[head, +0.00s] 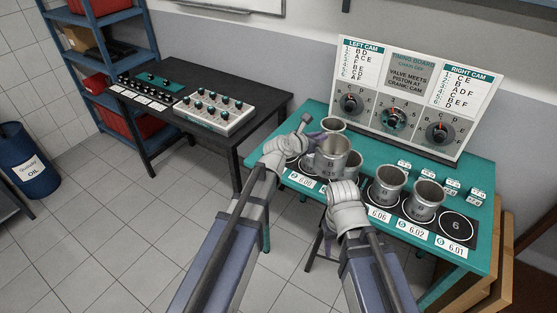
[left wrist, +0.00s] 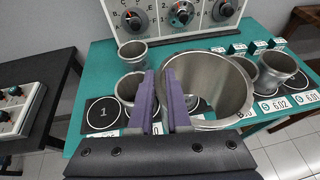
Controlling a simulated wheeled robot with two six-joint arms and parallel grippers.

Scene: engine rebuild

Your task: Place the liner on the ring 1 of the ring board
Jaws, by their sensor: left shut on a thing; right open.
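My left gripper (head: 312,148) is shut on the wall of a grey metal liner (head: 333,158). In the left wrist view, the purple fingers (left wrist: 163,85) pinch the left side of its rim. The liner is held above the ring board, mouth up, in front of other liners. Ring 1 (left wrist: 102,112) is a bare black spot with a white circle, left of the fingers in the left wrist view. In the head view my left gripper hides most of it. My right gripper (head: 343,188) is open over the board's front edge, apart from the held liner; its fingertips are hard to see.
One liner (head: 334,124) stands behind the held one, another (head: 353,164) beside it. Two more, (head: 387,184) and (head: 424,200), stand at right, and ring 6 (head: 457,226) is bare. The timing board (head: 410,90) rises behind. Small blocks (head: 452,186) line the back right.

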